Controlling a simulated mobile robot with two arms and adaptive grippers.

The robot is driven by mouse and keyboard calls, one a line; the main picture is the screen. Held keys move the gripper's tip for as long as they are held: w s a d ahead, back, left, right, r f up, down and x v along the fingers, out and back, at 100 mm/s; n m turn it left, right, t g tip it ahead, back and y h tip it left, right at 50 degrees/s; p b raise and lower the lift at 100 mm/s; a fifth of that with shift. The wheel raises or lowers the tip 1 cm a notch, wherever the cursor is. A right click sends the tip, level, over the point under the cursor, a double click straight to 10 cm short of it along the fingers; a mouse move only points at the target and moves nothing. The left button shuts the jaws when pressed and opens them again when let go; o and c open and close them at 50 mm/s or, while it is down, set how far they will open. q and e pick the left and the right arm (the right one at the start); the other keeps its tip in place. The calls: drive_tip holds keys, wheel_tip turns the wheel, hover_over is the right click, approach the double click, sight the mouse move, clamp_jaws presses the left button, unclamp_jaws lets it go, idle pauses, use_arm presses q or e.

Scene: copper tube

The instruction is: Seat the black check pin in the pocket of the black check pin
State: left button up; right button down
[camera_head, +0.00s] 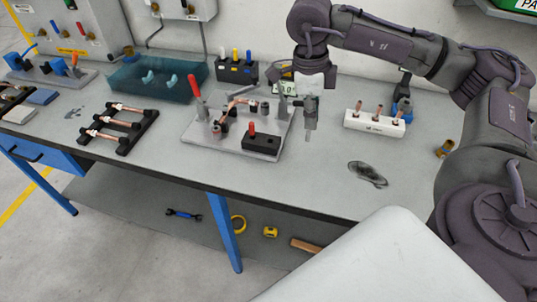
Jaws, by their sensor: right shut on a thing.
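My right gripper (309,112) is shut and points down, just right of the grey fixture plate (198,137). A slim grey shank (308,136) hangs below its fingers, seemingly that of the black check pin; the fingers hide its top. A dark pin rack (237,71) behind the fixture carries yellow and blue handles, with a dark upright shape at its left end. A black block (262,143) with a red-handled pin (251,129) sits at the fixture's front right. I cannot make out which pocket belongs to the black check pin. My left gripper is out of view.
A copper tube (238,103) lies in the fixture beside a red-handled clamp (195,88). A white block (374,123) with copper pieces stands at the right. A black rack (118,130) of copper tubes lies at the left. A dark grey item (368,173) lies near the front.

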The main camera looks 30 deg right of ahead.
drive_tip(key=w+a+f+p, duration=0.1)
drive_tip(key=w+f, duration=0.2)
drive_tip(key=w+a+f+p, duration=0.1)
drive_tip(key=w+f+p, duration=0.1)
drive_tip(key=w+f, duration=0.2)
drive_tip(key=w+a+f+p, duration=0.1)
drive_tip(key=w+f+p, duration=0.1)
drive_tip(key=w+f, duration=0.1)
drive_tip(key=shift+w+f, duration=0.4)
drive_tip(key=shift+w, duration=0.2)
drive_tip(key=shift+f, duration=0.1)
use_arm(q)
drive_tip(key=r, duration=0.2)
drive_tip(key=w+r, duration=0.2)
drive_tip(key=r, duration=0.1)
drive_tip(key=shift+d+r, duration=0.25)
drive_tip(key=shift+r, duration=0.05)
use_arm(e)
drive_tip(key=shift+f, duration=0.1)
drive_tip(key=c, duration=1.2)
unclamp_jaws()
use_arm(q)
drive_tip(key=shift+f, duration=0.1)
use_arm(e)
drive_tip(key=shift+o, duration=0.2)
